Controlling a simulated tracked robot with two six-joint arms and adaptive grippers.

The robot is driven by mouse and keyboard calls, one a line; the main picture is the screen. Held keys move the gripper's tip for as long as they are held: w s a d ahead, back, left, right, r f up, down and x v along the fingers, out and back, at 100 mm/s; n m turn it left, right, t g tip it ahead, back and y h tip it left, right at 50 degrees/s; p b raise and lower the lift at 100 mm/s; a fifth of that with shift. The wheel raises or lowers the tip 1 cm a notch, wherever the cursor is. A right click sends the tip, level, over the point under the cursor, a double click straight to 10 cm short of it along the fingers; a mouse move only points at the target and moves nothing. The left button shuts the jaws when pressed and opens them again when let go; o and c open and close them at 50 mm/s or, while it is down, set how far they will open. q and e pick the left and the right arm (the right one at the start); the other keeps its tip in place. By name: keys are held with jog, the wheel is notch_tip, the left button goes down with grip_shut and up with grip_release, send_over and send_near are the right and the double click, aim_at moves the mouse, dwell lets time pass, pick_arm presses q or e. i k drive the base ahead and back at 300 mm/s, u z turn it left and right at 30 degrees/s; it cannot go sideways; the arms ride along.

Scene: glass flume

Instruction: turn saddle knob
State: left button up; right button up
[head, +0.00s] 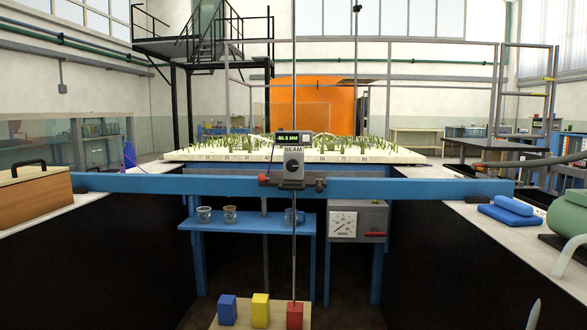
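A grey saddle (293,179) sits on the long blue beam (400,188) near the middle of the head view. Its face carries the word BEAM and a dark round knob (292,167). A small display (294,138) with lit digits, too small to read surely, stands on top. A dark red knob (262,180) sits at the saddle's left side and another dark reddish knob (320,184) at its right. A thin vertical rod (294,240) runs down below the saddle to a red block (294,315).
A yellow block (260,311) and a blue block (227,310) stand left of the red one. Behind is a blue shelf (250,222) with jars and a dial box (357,222). A wooden box (35,190) is left; folded blue cloth (511,212) lies right.

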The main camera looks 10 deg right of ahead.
aim_at(292, 165)
jog(key=z, duration=0.15)
jog(key=i, duration=1)
jog(key=u, duration=0.05)
